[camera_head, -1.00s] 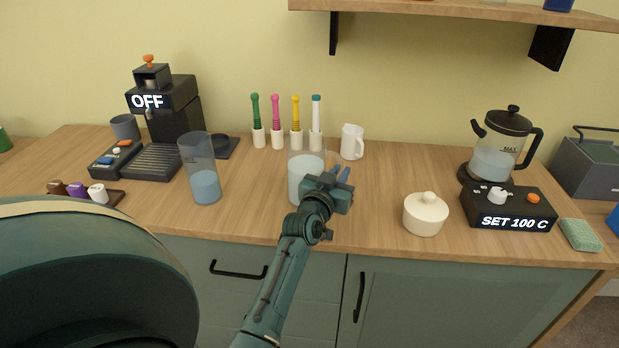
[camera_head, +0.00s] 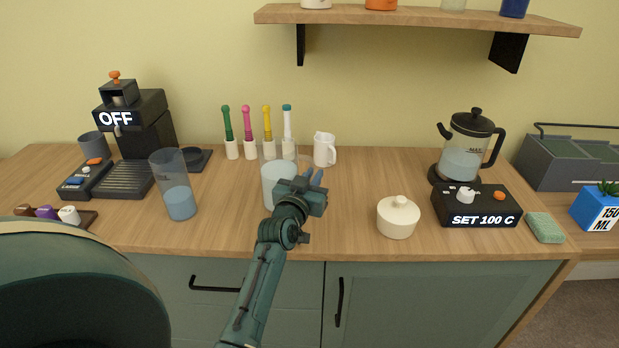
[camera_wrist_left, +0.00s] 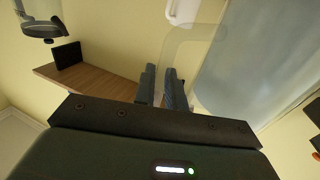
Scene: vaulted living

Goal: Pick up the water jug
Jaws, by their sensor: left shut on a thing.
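A clear, straight-sided jug (camera_head: 279,181) with pale liquid stands at the middle of the wooden counter, partly hidden by my left gripper. My left gripper (camera_head: 314,179) is shut on this jug at its right side. In the left wrist view the two fingers (camera_wrist_left: 163,88) are close together with a clear wall between and beside them. A second clear vessel (camera_head: 174,184) with bluish water stands apart to the left. I cannot tell from its look whether the held liquid is water. My right gripper is not in view.
A coffee machine (camera_head: 147,125) stands left. Several coloured-handled tools (camera_head: 267,128) and a white pitcher (camera_head: 324,149) stand behind. A lidded white pot (camera_head: 398,218), a kettle (camera_head: 464,158) and its control box (camera_head: 477,207) stand right. A shelf (camera_head: 420,17) hangs above.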

